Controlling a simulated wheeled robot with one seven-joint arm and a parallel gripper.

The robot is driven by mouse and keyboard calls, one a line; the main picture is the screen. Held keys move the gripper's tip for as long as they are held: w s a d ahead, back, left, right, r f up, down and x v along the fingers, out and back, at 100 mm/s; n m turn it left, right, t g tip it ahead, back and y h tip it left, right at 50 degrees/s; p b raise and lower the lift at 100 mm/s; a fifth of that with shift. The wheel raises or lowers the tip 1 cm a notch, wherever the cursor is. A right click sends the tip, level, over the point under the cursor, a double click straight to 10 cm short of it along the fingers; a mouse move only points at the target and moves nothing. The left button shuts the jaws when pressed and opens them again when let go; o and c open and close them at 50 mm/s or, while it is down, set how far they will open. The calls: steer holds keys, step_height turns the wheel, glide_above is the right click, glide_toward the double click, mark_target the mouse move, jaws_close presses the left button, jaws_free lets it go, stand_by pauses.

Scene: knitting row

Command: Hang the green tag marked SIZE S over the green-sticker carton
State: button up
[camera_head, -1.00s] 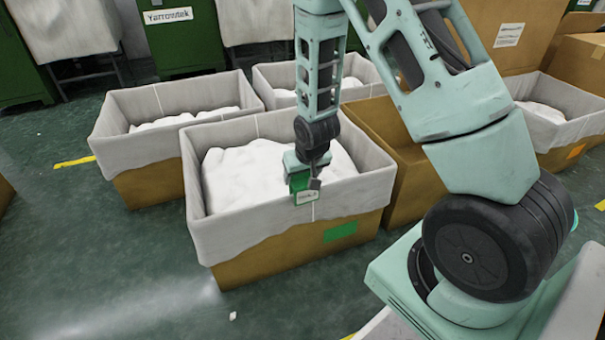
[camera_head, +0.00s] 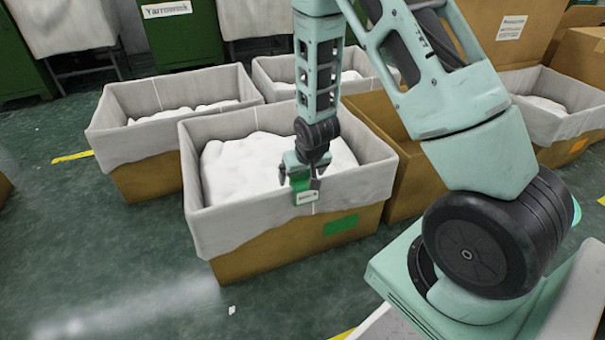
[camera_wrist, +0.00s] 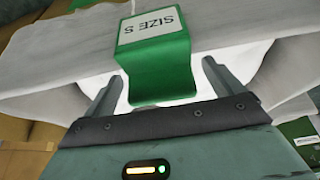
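The green tag (camera_head: 306,196) with a white label sits on the near rim of the liner of the green-sticker carton (camera_head: 255,258). In the wrist view the tag (camera_wrist: 160,70) reads SIZE S, upside down, and its green bent part faces my gripper. The green sticker (camera_head: 341,224) is on the carton's front, below and right of the tag. My gripper (camera_head: 300,181) is above the rim, right at the tag. In the wrist view its two fingers (camera_wrist: 163,80) stand apart on either side of the tag, with gaps showing. The tag's far side is hidden.
White material (camera_head: 245,165) fills the carton. Other lined cartons stand behind left (camera_head: 150,140), behind (camera_head: 278,75) and at the right, where one has an orange sticker (camera_head: 577,150). A brown box (camera_head: 405,185) stands close at the right.

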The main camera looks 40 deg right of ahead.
steer(key=p+v, duration=0.7)
steer(key=v, duration=1)
steer(key=shift+r+p, duration=0.2)
steer(key=shift+p, duration=0.2)
steer(key=shift+a, duration=0.1)
